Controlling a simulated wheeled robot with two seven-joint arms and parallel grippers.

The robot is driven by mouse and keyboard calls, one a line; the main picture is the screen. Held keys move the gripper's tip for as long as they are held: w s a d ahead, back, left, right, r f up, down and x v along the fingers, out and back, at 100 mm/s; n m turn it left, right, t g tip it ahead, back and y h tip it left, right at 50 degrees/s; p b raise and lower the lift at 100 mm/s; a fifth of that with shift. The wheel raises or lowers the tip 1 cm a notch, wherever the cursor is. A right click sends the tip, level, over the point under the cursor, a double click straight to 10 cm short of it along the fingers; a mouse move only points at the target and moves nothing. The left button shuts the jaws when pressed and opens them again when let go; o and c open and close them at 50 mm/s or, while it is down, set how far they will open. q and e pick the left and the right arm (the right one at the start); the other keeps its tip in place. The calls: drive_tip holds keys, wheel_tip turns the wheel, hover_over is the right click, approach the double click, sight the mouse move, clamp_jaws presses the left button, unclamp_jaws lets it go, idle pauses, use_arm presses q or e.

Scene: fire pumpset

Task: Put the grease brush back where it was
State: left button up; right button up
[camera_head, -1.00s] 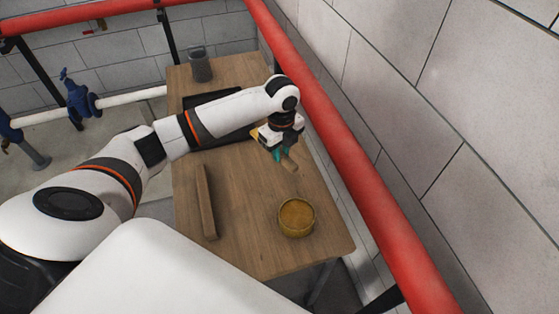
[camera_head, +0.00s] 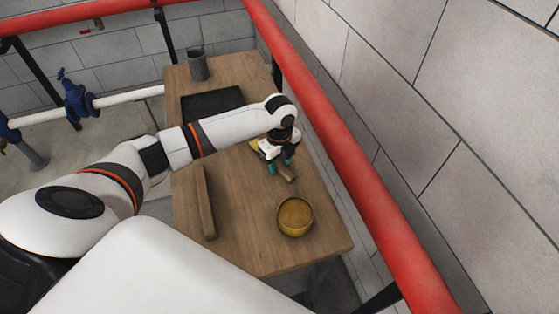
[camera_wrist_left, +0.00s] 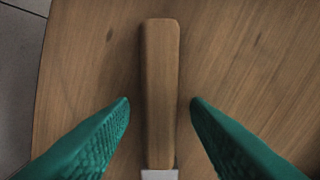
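The grease brush lies on the wooden table, its brown wooden handle (camera_head: 287,174) pointing toward the front right. In the left wrist view the handle (camera_wrist_left: 160,85) runs up the middle, with a strip of pale metal at the bottom edge. A yellowish part, apparently the brush head (camera_head: 254,146), shows left of my gripper in the head view. My left gripper (camera_head: 279,167) is low over the handle. Its two teal fingers (camera_wrist_left: 160,105) are open, one on each side of the handle with a gap on both sides. My right gripper is not in view.
A round yellow tub (camera_head: 295,217) stands near the table's front right. A long wooden bar (camera_head: 205,202) lies on the left. A black tray (camera_head: 205,105) and a grey cup (camera_head: 198,66) are at the back. A red pipe (camera_head: 350,165) runs along the right wall.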

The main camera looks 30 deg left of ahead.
sight(280, 165)
use_arm(q)
wheel_tip(280, 165, up, 12)
drive_tip(key=shift+r, duration=0.15)
idle(0.5)
idle(0.5)
